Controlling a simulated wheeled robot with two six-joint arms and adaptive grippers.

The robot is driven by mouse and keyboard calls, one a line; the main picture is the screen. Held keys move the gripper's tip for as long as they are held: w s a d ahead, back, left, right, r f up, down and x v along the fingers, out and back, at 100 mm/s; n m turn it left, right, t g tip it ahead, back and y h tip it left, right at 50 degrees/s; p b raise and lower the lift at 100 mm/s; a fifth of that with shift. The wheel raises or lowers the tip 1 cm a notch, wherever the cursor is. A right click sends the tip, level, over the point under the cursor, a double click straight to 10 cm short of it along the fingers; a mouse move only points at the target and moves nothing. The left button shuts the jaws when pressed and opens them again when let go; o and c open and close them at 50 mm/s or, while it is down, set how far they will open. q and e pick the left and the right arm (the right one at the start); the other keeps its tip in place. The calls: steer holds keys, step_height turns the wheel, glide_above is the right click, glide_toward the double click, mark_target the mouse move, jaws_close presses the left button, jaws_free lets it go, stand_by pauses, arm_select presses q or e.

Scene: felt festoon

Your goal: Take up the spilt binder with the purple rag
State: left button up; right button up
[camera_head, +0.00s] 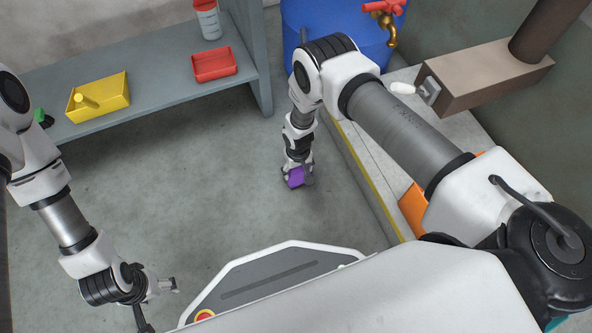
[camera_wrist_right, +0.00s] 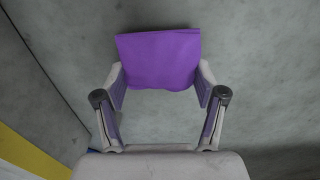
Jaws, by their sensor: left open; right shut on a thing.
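The purple rag (camera_head: 296,177) is in my right gripper (camera_head: 299,173), low over the concrete floor in the head view. In the right wrist view the rag (camera_wrist_right: 158,58) is folded, and the two fingers of my right gripper (camera_wrist_right: 160,85) are shut on its sides. I cannot tell whether the rag touches the floor. No spilt binder can be made out clearly in either view; the rag and gripper may hide some floor. My left gripper (camera_head: 166,286) is open and empty at the lower left, far from the rag.
A grey shelf (camera_head: 150,84) at upper left holds a yellow tray (camera_head: 108,97), a red tray (camera_head: 214,65) and a white container (camera_head: 207,20). A blue barrel (camera_head: 330,14) with a tap stands behind. A yellow-edged ledge (camera_head: 364,167) bounds the right. Floor left of the rag is clear.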

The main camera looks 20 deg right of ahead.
mark_target(298, 169)
steer(key=shift+s+r+p, duration=0.1)
steer(key=shift+r+p, duration=2)
steer(key=shift+r, duration=0.7)
steer(key=shift+f, duration=0.15)
steer(key=shift+f+b, duration=3.75)
steer(key=shift+f, duration=0.15)
steer(key=o, duration=1.1)
steer(key=shift+r, duration=0.1)
step_height(298, 169, up, 12)
steer(key=shift+f, duration=0.1)
